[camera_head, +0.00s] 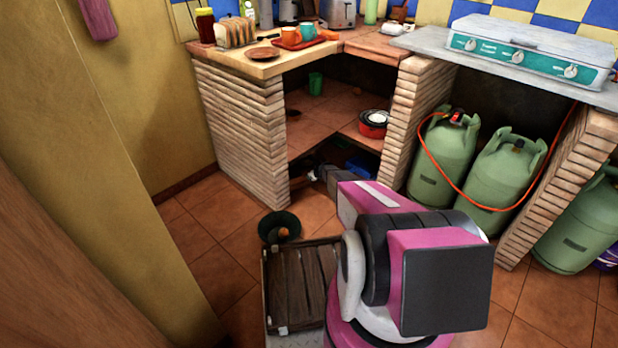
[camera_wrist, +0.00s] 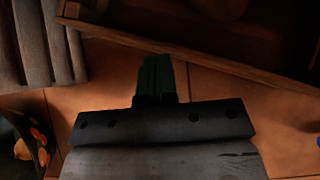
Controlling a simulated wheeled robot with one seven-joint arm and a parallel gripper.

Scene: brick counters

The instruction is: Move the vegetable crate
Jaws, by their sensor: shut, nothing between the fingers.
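My gripper (camera_wrist: 157,62) is shut and empty in the wrist view, with its dark fingertips over the tiled floor. Just beyond the tips runs the wooden edge of a dark box (camera_wrist: 200,60), with a dim round shape inside. It may be the vegetable crate, but shadow hides most of it. In the head view my arm reaches down to the dark lower opening of the brick counter, where my gripper (camera_head: 313,175) shows small near the pillar. The box cannot be made out clearly there.
A slatted wooden piece (camera_head: 302,285) lies low beside my base. A dark round bin (camera_head: 277,222) with something orange stands on the floor. A brick pillar (camera_head: 240,130) borders the opening on the left. Green gas bottles (camera_head: 443,160) with an orange hose stand right.

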